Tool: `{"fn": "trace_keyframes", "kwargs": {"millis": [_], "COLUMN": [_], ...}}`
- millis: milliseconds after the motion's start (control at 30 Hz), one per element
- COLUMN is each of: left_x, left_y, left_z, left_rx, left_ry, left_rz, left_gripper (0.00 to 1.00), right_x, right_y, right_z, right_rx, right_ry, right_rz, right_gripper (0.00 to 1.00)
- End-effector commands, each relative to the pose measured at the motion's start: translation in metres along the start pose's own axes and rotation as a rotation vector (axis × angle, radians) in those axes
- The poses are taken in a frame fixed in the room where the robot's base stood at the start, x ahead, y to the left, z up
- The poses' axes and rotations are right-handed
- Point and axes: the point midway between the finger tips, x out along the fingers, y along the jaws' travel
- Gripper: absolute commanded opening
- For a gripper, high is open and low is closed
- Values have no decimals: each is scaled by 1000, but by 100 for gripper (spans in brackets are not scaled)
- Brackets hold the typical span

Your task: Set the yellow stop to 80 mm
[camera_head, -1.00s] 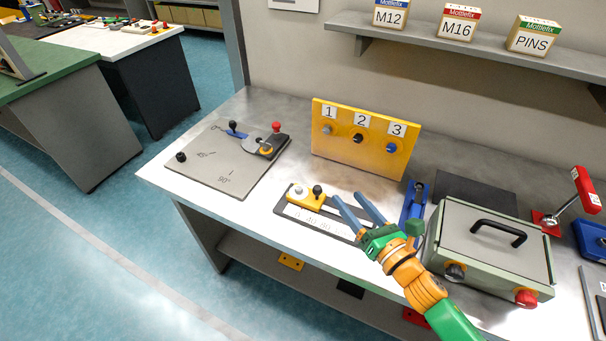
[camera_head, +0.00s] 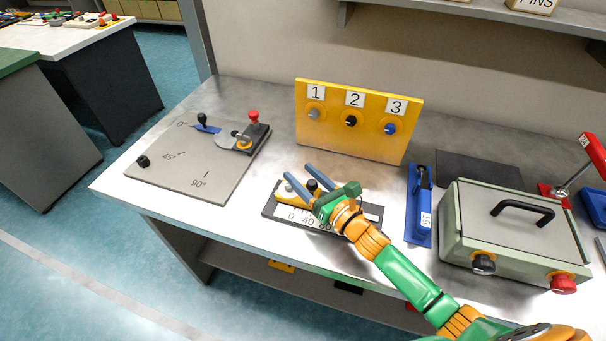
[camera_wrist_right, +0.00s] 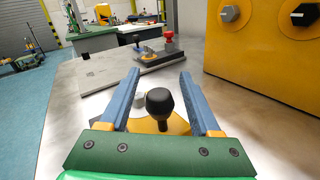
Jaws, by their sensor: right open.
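The yellow stop (camera_head: 291,195) sits at the left part of a dark-framed slide with a white scale (camera_head: 285,213). The stop carries a black knob (camera_head: 312,185) and a pale grey knob. My right gripper (camera_head: 298,177) is open over the stop, its blue fingers pointing left. In the right wrist view the black knob (camera_wrist_right: 160,103) stands between the open fingers, apart from both, with the yellow stop (camera_wrist_right: 172,126) below. My left gripper is out of view.
A yellow panel (camera_head: 345,142) with knobs 1, 2 and 3 stands behind the slide. A grey angle plate (camera_head: 190,165) lies to the left. A blue fixture (camera_head: 419,205) and a grey-green box (camera_head: 493,228) are to the right.

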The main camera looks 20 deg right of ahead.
Motion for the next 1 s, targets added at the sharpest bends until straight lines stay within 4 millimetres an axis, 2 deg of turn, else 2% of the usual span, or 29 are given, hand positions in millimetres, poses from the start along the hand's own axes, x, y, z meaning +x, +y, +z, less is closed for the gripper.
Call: {"fn": "trace_keyframes", "kwargs": {"millis": [233, 467, 1000], "left_x": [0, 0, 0], "left_y": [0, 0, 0], "left_z": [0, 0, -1], "left_rx": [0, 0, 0], "left_ry": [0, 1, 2], "left_rz": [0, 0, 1], "left_gripper": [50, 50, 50], "right_x": [1, 1, 1], "right_y": [0, 0, 0], "right_z": [-1, 0, 0], "right_rx": [1, 1, 1], "right_ry": [1, 1, 1], "right_rz": [0, -1, 0], "right_gripper": [64, 2, 0]}}
